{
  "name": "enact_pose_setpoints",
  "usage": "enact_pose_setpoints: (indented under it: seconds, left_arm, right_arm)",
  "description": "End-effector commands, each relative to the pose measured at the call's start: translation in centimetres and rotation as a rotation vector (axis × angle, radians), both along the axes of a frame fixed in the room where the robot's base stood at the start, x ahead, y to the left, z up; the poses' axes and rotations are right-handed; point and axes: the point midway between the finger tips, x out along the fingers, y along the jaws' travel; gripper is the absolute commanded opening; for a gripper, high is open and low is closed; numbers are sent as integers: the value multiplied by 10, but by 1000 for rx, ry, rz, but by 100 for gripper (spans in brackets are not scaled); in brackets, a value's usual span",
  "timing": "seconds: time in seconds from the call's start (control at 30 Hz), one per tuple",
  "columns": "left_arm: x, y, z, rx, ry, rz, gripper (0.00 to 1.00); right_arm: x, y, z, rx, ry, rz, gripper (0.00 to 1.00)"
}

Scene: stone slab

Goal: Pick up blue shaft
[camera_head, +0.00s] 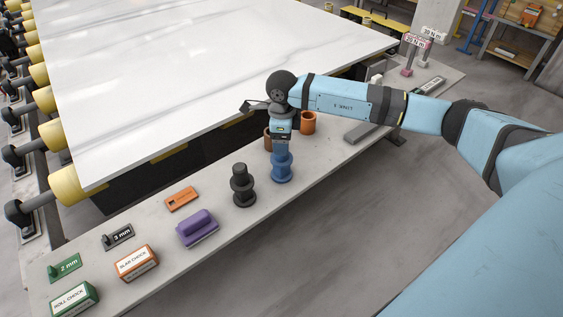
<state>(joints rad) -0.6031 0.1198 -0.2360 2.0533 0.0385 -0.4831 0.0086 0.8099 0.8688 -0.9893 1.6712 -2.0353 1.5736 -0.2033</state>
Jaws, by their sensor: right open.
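The blue shaft (282,165) stands upright on the narrow grey bench in the middle of the camera_head view, with a wide flange around it. My right gripper (281,140) points down directly over its top and is open. The gripper hides the upper end of the shaft; I cannot tell whether the fingers touch it. My left gripper is not in view.
A dark grey shaft (243,186) stands just left of the blue one. Orange-brown cups (308,123) stand close behind my gripper. A purple block (198,228), an orange piece (182,199) and labelled chocks (136,262) lie further left. The white stone slab (200,70) lies behind the bench.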

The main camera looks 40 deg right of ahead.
Motion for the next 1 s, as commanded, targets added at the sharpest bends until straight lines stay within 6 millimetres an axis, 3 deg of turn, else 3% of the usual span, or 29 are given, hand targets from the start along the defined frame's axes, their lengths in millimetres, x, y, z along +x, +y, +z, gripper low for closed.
enact_pose_setpoints:
  seconds: [0.3,0.57,0.87,1.0]
  left_arm:
    - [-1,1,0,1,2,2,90]
    - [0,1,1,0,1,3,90]
    - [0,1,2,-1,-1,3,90]
    - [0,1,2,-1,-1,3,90]
  right_arm:
    - [5,-2,-43,1,2,0,71]
    - [6,-3,-47,1,-1,0,71]
    - [6,-3,-47,1,1,0,2]
    - [6,-3,-47,1,-1,0,0]
